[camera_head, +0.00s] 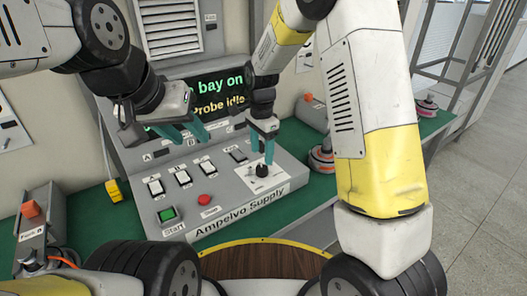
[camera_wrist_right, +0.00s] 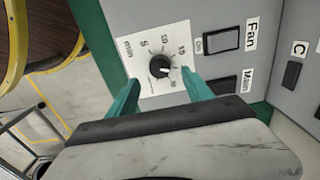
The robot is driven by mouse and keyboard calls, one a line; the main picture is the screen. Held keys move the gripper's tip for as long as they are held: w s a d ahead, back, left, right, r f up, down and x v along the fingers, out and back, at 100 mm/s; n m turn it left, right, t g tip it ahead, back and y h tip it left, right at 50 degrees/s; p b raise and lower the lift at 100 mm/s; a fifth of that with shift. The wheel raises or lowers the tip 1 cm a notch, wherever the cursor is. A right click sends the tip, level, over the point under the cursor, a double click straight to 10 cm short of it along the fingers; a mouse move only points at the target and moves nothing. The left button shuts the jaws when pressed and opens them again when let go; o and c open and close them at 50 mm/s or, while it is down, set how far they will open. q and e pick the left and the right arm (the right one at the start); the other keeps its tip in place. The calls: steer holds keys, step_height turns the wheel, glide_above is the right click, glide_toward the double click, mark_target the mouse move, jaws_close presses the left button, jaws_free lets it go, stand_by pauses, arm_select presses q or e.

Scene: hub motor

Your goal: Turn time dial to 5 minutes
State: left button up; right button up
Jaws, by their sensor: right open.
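The time dial (camera_wrist_right: 159,66) is a black round knob on a white scale plate on the sloped panel of the Ampelvo Supply box. In the right wrist view, its pale pointer mark faces right and slightly down, away from the 5 at upper left. In the head view the dial (camera_head: 262,170) sits at the panel's right side. My right gripper (camera_head: 261,149) is open just above it; its teal fingers (camera_wrist_right: 160,82) appear on either side of the knob, and contact cannot be told. My left gripper (camera_head: 184,134) is open and empty above the panel's left part, before the screen.
The panel carries several white rocker switches (camera_head: 182,177), a red Stop button (camera_head: 204,199) and a green Start button (camera_head: 167,214). A screen (camera_head: 215,90) stands behind. An orange-topped box (camera_head: 38,220) is at left.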

mark_target(262, 168)
step_height(262, 168, down, 6)
steer(key=shift+r, duration=0.1)
jaws_close()
stand_by(0.4)
